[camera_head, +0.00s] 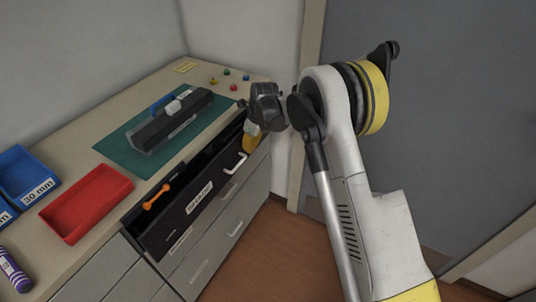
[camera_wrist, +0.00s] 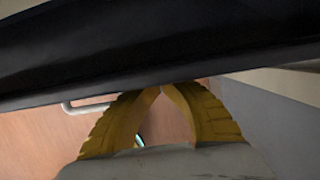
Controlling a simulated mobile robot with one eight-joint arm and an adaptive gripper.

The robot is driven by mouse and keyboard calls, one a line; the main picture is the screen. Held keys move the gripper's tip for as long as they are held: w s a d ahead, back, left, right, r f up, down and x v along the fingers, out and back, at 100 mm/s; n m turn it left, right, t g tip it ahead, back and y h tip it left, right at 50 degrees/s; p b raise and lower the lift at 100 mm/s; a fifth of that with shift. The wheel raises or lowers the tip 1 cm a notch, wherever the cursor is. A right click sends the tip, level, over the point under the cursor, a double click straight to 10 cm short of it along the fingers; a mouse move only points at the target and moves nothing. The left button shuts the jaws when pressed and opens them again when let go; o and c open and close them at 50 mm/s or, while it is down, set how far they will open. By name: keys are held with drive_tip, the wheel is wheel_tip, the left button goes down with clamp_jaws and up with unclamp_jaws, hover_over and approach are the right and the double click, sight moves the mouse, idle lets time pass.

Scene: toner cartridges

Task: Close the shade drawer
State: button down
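The shade drawer (camera_head: 175,222) is the top drawer of the cabinet and stands open, with a dark front, a white label and a pale handle (camera_head: 235,163). An orange tool (camera_head: 157,196) lies inside it. My gripper (camera_head: 250,143) is at the drawer's far right end, its yellow fingers pointing down near the front. In the wrist view, the yellow fingers (camera_wrist: 161,90) meet at their tips with nothing between them. The dark drawer (camera_wrist: 160,55) crosses the picture just beyond the tips; whether they touch it I cannot tell.
Several coloured pins lie at the back. Lower drawers (camera_head: 215,245) look shut. Wood floor (camera_head: 275,255) is clear in front.

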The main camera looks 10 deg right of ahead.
drive_tip(key=shift+w+a, duration=0.95)
drive_tip(key=shift+a, duration=0.3)
drive_tip(key=shift+w+a, duration=0.9)
drive_tip(key=shift+a, duration=0.35)
drive_tip(key=shift+d, duration=0.1)
